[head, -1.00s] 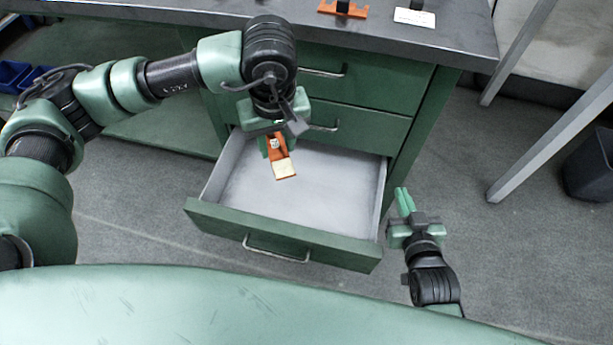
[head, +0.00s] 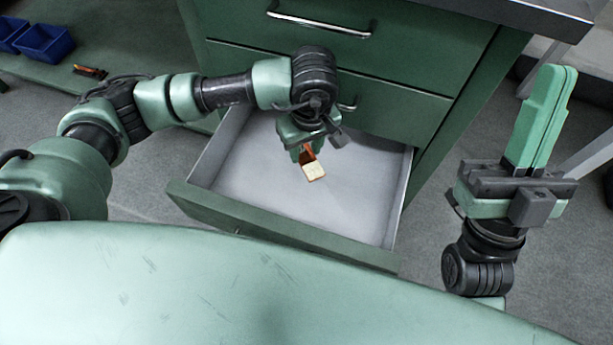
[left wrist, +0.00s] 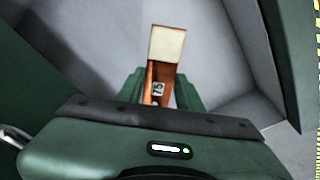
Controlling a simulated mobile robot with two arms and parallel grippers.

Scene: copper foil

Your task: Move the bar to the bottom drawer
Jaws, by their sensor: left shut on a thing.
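The bar (head: 313,171), copper-orange with a pale cream end, is gripped in my left gripper (head: 307,154). In the left wrist view the bar (left wrist: 166,46) sticks out between the green fingers (left wrist: 158,92), with a small label marked 75 near them. The bottom drawer (head: 240,172) is pulled open, and its visible grey floor is bare. The bar is over the drawer, within its walls in the picture; I cannot tell its exact height above the floor. My right gripper (head: 553,72) is shut and empty, to the right of the drawer, fingers pointing up in the picture.
Two closed drawers are above the open one, the upper with a metal handle (head: 318,26). The steel worktop (head: 545,12) edge is at top right. Blue bins (head: 42,42) and a small dark and orange item (head: 90,72) are on the green shelf at left.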

